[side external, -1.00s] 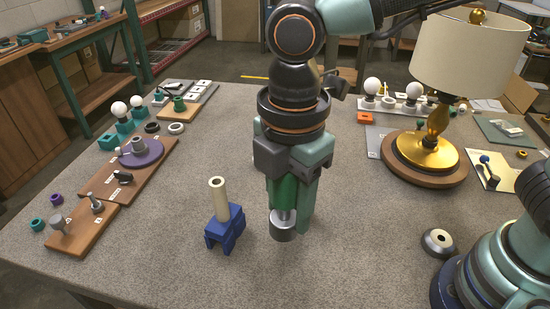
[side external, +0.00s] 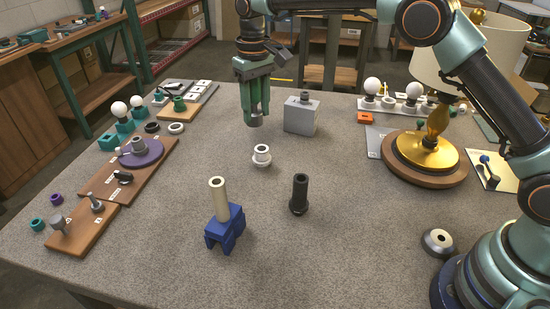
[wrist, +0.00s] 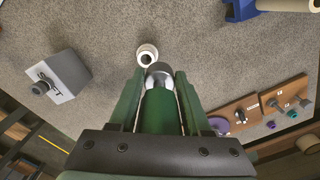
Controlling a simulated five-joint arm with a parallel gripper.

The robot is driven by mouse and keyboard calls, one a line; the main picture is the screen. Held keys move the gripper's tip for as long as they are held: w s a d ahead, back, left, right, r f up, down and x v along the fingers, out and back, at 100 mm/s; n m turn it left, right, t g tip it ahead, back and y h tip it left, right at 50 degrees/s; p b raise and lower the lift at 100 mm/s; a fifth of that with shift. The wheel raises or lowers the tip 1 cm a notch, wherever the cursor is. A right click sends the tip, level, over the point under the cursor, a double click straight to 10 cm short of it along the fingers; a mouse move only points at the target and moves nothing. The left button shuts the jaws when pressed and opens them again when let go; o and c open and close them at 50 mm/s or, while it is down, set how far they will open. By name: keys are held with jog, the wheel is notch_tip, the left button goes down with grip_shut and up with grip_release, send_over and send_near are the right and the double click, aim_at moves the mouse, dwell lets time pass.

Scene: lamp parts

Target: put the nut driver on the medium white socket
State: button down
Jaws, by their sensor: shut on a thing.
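My gripper (side external: 257,105) is shut on the nut driver, pointing down above the table. The nut driver has a green handle (wrist: 160,112) and a silver metal end (side external: 255,121). The medium white socket (side external: 262,155) is a small white ring-shaped part standing upright on the table. In the side view the driver's tip is above the white socket in the picture, apart from it. In the wrist view the white socket (wrist: 147,54) appears just beyond the silver tip, slightly left; the tip may overlap its near edge.
A grey box (side external: 301,115) with a dark knob stands behind right of the socket. A black tube (side external: 299,193) and a blue holder (side external: 225,232) with a cream tube (side external: 219,199) stand nearer. A lamp (side external: 425,150) is at right, wooden boards (side external: 128,180) at left.

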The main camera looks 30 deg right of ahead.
jog(key=w+d+f+m, duration=0.1)
jog(key=w+d, duration=0.1)
send_over(264, 160)
jog(key=shift+m, duration=0.3)
jog(key=shift+w+d+f, duration=0.1)
jog(key=shift+w+f, duration=0.05)
jog(key=shift+f, duration=1.2)
jog(key=shift+w+d+f, duration=0.1)
jog(key=shift+w+f, duration=0.05)
jog(key=shift+f, duration=1.15)
jog(key=shift+w+f, duration=0.15)
jog(key=shift+f, duration=1.2)
jog(key=shift+f, duration=0.35)
jog(key=shift+c, duration=1.8)
grip_release()
jog(key=shift+f, duration=0.1)
